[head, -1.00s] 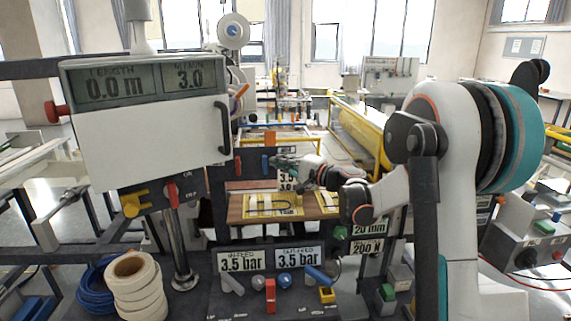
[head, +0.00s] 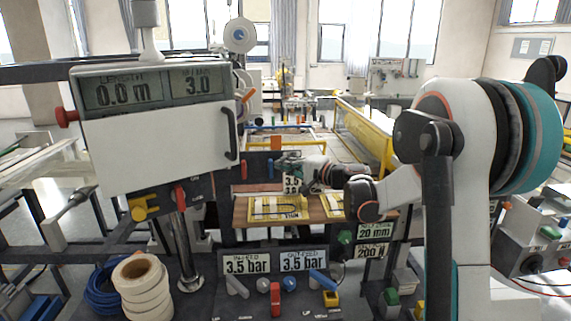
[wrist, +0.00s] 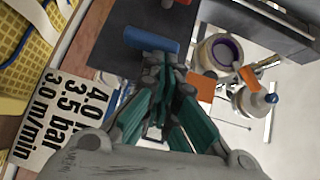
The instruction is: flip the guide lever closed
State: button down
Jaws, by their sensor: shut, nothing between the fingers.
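My gripper (head: 286,159) is shut and empty, with its fingertips close to a small blue lever (head: 270,168) on the dark upright panel behind the work table. In the wrist view the fingertips (wrist: 163,68) lie right beside the blue lever (wrist: 150,39), which sticks out across the panel's edge. I cannot tell whether they touch it. A red lever (head: 243,169) hangs upright to its left, and an orange piece (head: 277,143) stands just above. The orange piece also shows in the wrist view (wrist: 201,86). No label naming the guide lever is readable.
A display box (head: 160,130) on a post fills the left. A sign (head: 293,184) hangs just below my gripper, above the wooden table (head: 331,208) with yellow mesh pieces (head: 277,208). Tape rolls (head: 140,285) stand front left. Several more levers sit on the front panel.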

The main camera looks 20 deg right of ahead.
aim_at(272, 159)
jog(key=shift+a+r+n+g+h+p, duration=0.15)
jog(key=shift+r+n+g+h+p, duration=0.2)
jog(key=shift+p, duration=0.35)
jog(key=shift+w+a+r+n+g+h+p, duration=0.1)
jog(key=shift+a+r+n+g+h+p, duration=0.35)
jog(key=shift+p, duration=0.5)
jog(key=shift+w+a+r+n+g+h+p, duration=0.1)
jog(key=shift+a+r+n+g+h+p, duration=0.15)
jog(key=shift+n+g+h+p, duration=0.45)
jog(key=shift+w+a+r+n+g+h+p, duration=0.1)
jog(key=shift+a+r+n+g+h+p, duration=0.35)
jog(key=shift+p, duration=0.75)
jog(key=shift+w+a+n+g+h+p, duration=0.2)
jog(key=shift+a+n+g+h+p, duration=0.25)
jog(key=shift+n+h+p, duration=0.6)
jog(key=shift+w+a+n+g+h, duration=0.1)
jog(key=shift+a+n+g+h, duration=0.25)
jog(key=shift+h, duration=0.35)
jog(key=shift+w+a+n+g+h, duration=0.15)
jog(key=shift+a+h, duration=0.25)
jog(key=shift+h, duration=0.3)
jog(key=shift+a+f, duration=0.25)
jog(key=shift+a, duration=0.35)
